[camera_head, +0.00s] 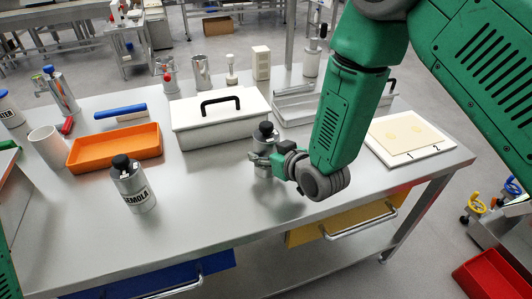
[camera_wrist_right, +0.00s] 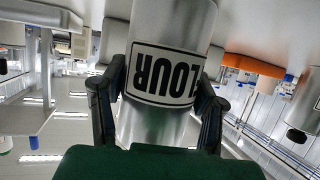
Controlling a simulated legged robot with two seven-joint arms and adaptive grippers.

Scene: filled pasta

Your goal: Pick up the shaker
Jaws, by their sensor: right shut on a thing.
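A metal shaker with a black knob (camera_head: 264,132) stands upright right of the table's middle. Its label reads FLOUR, upside down in the right wrist view, where the shaker (camera_wrist_right: 165,75) fills the middle. My right gripper (camera_head: 272,160) is shut around the shaker's body from the right side, one finger on each side of it in the wrist view (camera_wrist_right: 160,98). I cannot tell whether the shaker's base touches the table. A second metal shaker labelled SEMOLA (camera_head: 133,186) stands upright at the front left. My left gripper is out of view.
A white lidded box (camera_head: 212,137) stands behind the held shaker. An orange tray (camera_head: 115,150) and a white cup (camera_head: 47,146) are at left. A board marked 1 and 2 (camera_head: 412,145) lies at right. The steel table (camera_head: 215,225) is clear in front.

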